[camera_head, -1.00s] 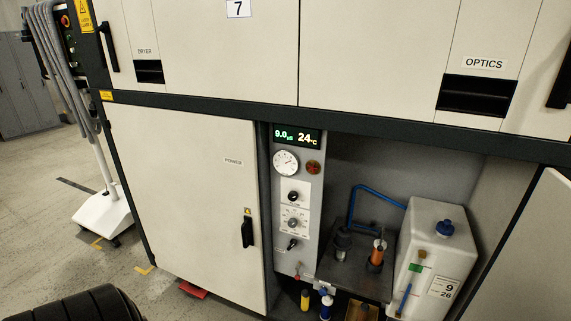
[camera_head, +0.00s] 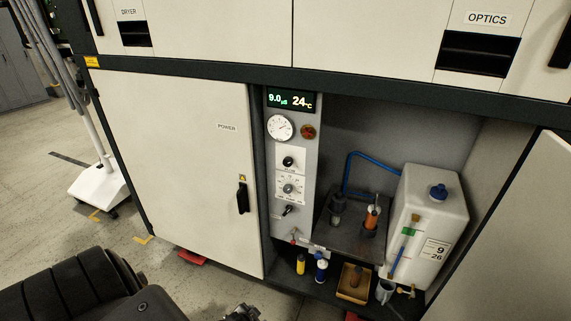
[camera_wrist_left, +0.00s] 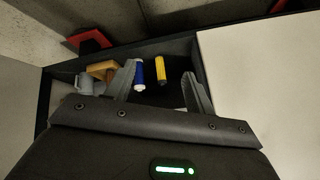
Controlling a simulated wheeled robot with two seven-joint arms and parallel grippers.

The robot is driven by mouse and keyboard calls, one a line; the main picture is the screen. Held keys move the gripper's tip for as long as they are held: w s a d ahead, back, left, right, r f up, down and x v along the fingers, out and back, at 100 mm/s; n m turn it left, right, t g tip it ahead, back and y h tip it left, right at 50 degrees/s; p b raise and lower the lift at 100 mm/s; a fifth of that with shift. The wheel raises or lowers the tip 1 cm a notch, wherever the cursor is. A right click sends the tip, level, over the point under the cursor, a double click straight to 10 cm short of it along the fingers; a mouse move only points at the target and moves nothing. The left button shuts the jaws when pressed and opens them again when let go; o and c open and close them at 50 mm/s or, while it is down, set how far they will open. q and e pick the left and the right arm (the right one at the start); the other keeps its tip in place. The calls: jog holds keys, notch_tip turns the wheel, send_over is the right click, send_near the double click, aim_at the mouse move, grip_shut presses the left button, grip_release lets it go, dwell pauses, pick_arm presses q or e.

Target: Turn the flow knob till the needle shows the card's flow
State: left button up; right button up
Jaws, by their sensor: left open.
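The grey control panel (camera_head: 305,150) carries a round white gauge (camera_head: 281,127) with a thin needle; its reading is too small to tell. Below it is a black knob (camera_head: 288,162), which seems to be the flow knob; its label is not clearly legible. A white card (camera_head: 436,250) on the tank shows 9 and 26. My left gripper (camera_wrist_left: 160,85) is open and empty in the left wrist view, pointing toward the cabinet floor. In the head view only part of my left arm shows at the bottom, well below the knob. My right gripper is not in view.
A scaled dial (camera_head: 289,188) and a black switch (camera_head: 287,210) sit lower on the panel. The open door (camera_head: 520,230) bounds the right.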

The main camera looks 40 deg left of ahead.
pick_arm(q)
jog(key=w+a+r+n+t+y, duration=0.1)
jog(key=w+a+r+t, duration=0.15)
jog(key=w+r, duration=0.5)
jog(key=w+a+r+t, duration=0.1)
jog(key=w+a+r, duration=0.2)
jog(key=w+r, duration=0.5)
jog(key=n+t+y, duration=0.3)
jog(key=n+t, duration=0.1)
jog(key=t, duration=0.2)
send_near(287, 163)
jog(key=x, duration=0.9)
jog(key=shift+f, duration=0.1)
